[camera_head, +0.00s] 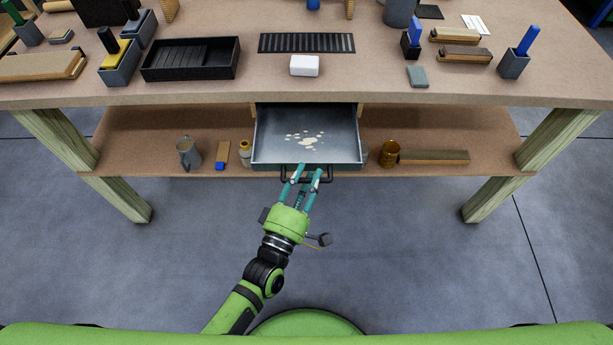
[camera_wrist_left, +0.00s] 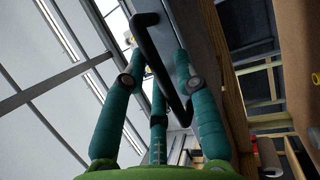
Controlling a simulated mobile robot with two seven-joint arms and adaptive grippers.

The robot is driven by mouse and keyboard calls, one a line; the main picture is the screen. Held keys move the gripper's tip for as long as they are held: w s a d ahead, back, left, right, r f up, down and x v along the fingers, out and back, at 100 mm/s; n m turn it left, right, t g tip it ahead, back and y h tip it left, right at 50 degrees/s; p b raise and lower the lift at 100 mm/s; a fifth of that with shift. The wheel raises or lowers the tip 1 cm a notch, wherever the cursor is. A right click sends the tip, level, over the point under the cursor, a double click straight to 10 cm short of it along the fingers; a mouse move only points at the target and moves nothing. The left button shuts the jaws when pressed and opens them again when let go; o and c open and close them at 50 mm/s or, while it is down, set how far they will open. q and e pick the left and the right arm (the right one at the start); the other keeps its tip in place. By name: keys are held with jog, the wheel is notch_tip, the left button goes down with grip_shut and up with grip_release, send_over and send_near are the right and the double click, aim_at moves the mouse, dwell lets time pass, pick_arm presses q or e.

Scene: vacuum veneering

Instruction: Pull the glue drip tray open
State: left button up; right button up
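The glue drip tray (camera_head: 264,154) is a grey metal drawer under the bench top. It stands pulled out toward me, with pale dried glue spots on its floor. Its black bar handle (camera_head: 325,180) is on the front edge, and the handle also shows in the left wrist view (camera_wrist_left: 156,62). My left gripper (camera_head: 303,172) has teal fingers that close in around the handle bar, which runs between them. Exact finger contact is hard to see. My right gripper is not in view.
The floor (camera_head: 400,240) in front is clear.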

pick_arm(q)
jog(key=shift+s, duration=0.1)
jog(key=v, duration=1.1)
jog(key=shift+s+a, duration=0.2)
jog(key=shift+s, duration=0.15)
jog(key=shift+f, duration=0.15)
jog(key=s+a+f+m+g+y, duration=0.1)
jog(key=s+a+f+m+g, duration=0.15)
jog(key=f, duration=0.75)
jog(key=s+a+f+m+g+y, duration=0.2)
jog(key=a+f+m+g, duration=0.15)
jog(key=f, duration=0.55)
jog(key=s+a+f+m+g+y, duration=0.1)
jog(key=s+a+f+m+g, duration=0.15)
jog(key=f, duration=0.75)
jog(key=s+a+f+m+g+y, duration=0.2)
jog(key=s+f, duration=0.4)
jog(key=s, duration=0.3)
jog(key=s+a+f+m+g+y, duration=0.1)
jog(key=s+a+f+m+g, duration=0.3)
jog(key=s+a+g, duration=0.3)
jog(key=shift+s+f+y+p, duration=0.35)
jog(key=shift+s+f, duration=0.5)
jog(key=shift+s, duration=0.3)
